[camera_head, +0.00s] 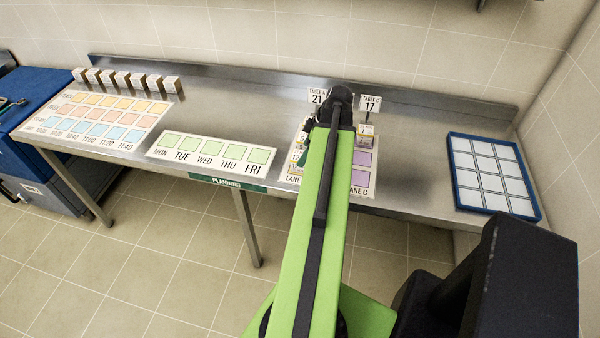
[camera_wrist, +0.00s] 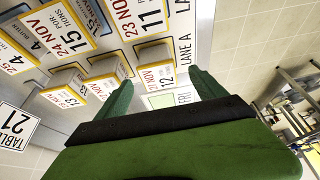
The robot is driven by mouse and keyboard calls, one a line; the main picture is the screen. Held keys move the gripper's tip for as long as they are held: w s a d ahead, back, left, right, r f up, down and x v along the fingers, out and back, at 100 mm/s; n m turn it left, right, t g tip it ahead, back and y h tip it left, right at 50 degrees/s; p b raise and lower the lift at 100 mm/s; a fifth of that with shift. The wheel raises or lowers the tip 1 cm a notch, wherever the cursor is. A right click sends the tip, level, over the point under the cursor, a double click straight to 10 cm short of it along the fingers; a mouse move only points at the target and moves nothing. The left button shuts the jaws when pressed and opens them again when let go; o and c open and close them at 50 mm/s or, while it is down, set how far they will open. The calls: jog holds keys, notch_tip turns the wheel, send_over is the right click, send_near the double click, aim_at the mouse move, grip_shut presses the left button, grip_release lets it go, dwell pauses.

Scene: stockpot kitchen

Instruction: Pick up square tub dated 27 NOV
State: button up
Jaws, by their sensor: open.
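In the wrist view, several square tubs with yellow-edged date labels stand close together. One small tub (camera_wrist: 157,76), its label apparently reading 27 NOV and 12, shows between the two green fingers of my gripper (camera_wrist: 160,80). The gripper is open. I cannot tell how far the tub is from the fingers, or whether either touches it. Neighbouring tubs (camera_wrist: 104,76) with red dates stand to its left; some dates are small and partly hidden.
The tubs stand on a lane board (camera_head: 363,178) on the steel counter (camera_head: 410,190). Table signs (camera_head: 370,103) rise behind them. A green-squared weekday board (camera_head: 215,153) lies to the left, and a blue tray (camera_head: 453,170) of white squares to the right. Small boxes (camera_head: 130,80) line the back left.

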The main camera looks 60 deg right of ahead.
jog(key=shift+w+f, duration=0.2)
jog(key=shift+f, duration=0.5)
jog(key=shift+r, duration=0.1)
jog(key=b+x, duration=0.5)
jog(key=shift+s+d+f, duration=0.1)
jog(key=shift+d+f, duration=0.05)
jog(key=shift+f, duration=0.1)
jog(key=shift+r, duration=0.15)
jog(key=c, duration=1.6)
notch_tip(320, 180, up, 5)
jog(key=p, duration=0.5)
jog(key=s+d+r+p, duration=0.1)
jog(key=s+r+p, duration=0.1)
jog(key=s, duration=0.1)
jog(key=s+d+r+p, duration=0.1)
jog(key=s+r+p, duration=0.1)
jog(key=s, duration=0.2)
jog(key=s+d+r+p, duration=0.1)
jog(key=s+r+p, duration=0.1)
jog(key=s, duration=0.1)
jog(key=shift+s, duration=0.35)
jog(key=shift+s+d, duration=0.1)
jog(key=shift+s, duration=0.2)
jog(key=shift+f+b, duration=0.3)
jog(key=shift+f, duration=0.1)
jog(key=shift+r, duration=0.1)
